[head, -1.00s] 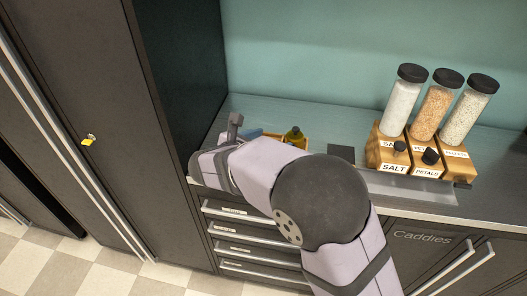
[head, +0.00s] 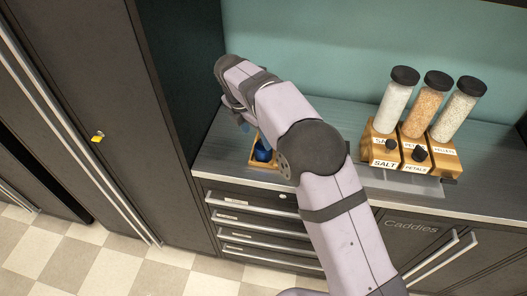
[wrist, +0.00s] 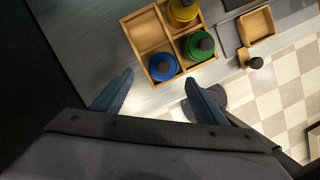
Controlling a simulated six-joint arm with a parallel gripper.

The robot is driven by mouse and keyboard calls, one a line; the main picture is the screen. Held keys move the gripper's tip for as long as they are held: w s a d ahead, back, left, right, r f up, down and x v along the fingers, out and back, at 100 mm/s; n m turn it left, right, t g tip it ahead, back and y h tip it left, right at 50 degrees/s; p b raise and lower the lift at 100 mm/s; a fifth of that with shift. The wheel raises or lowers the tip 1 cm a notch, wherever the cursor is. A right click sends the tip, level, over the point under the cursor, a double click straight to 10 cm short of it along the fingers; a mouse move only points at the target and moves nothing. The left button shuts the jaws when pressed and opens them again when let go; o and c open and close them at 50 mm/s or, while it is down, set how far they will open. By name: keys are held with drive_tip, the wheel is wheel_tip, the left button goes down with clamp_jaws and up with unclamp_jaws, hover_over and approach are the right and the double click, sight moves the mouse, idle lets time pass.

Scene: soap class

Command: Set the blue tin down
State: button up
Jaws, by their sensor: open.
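The blue tin (wrist: 162,67) stands in a corner compartment of the wooden caddy (wrist: 136,52) in the wrist view. A green tin (wrist: 199,45) and a yellow tin (wrist: 183,12) are in other compartments. In the head view the blue tin (head: 262,153) shows in the caddy (head: 252,150), partly hidden by my arm. My gripper (wrist: 159,78) is open and empty. Its blue fingers are apart, and the tin shows beyond them, between the tips. In the head view my gripper (head: 243,124) is above the caddy, mostly hidden by my wrist.
At the right of the counter (head: 220,160) stands a wooden rack (head: 384,150) with salt, petals and another tall jar (head: 457,109). A tall dark cabinet (head: 70,90) bounds the left. Drawers lie below the counter's front edge.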

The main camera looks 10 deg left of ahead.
sight(261, 142)
drive_tip(key=shift+p+x, duration=0.3)
drive_tip(key=shift+x, duration=0.7)
drive_tip(key=p+x, duration=0.1)
drive_tip(key=x, duration=0.1)
drive_tip(key=p+x, duration=0.1)
drive_tip(key=shift+d+f+p, duration=0.3)
drive_tip(key=shift+d+f, duration=0.05)
drive_tip(key=shift+d, duration=0.1)
drive_tip(key=shift+w+f, duration=0.2)
drive_tip(key=shift+f, duration=0.45)
drive_tip(key=c, duration=1.4)
drive_tip(key=shift+r, duration=0.1)
wheel_tip(261, 142, up, 10)
drive_tip(key=b, duration=0.2)
drive_tip(key=shift+b, duration=0.4)
